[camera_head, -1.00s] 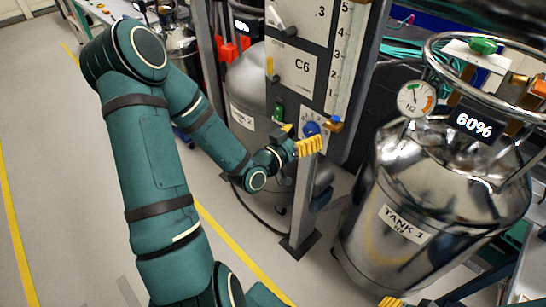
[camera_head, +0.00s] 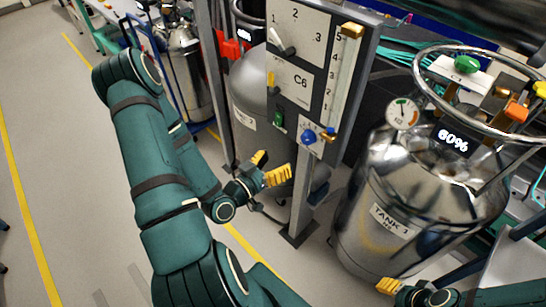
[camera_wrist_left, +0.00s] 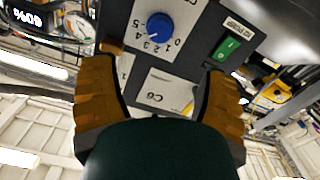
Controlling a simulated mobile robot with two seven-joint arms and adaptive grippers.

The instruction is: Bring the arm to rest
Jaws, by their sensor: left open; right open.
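My left arm (camera_head: 165,215) comes in from the left in the head view and bends back toward the panel post. My left gripper (camera_head: 268,168) has yellow fingers that stand apart with nothing between them. It is in front of the lower part of the C6 panel (camera_head: 297,80), left of the blue knob (camera_head: 308,137). In the left wrist view the open fingers (camera_wrist_left: 160,95) frame the panel, with the blue knob (camera_wrist_left: 159,28) and green switch (camera_wrist_left: 226,48) beyond them. My right gripper (camera_head: 388,287) shows only partly at the bottom right edge, with a yellow finger visible.
A shiny TANK 1 (camera_head: 415,205) with a ring handle (camera_head: 425,70) and gauge (camera_head: 403,113) stands right of the panel. A grey tank (camera_head: 250,100) is behind the post (camera_head: 302,205). Open floor (camera_head: 70,200) with yellow lines lies to the left.

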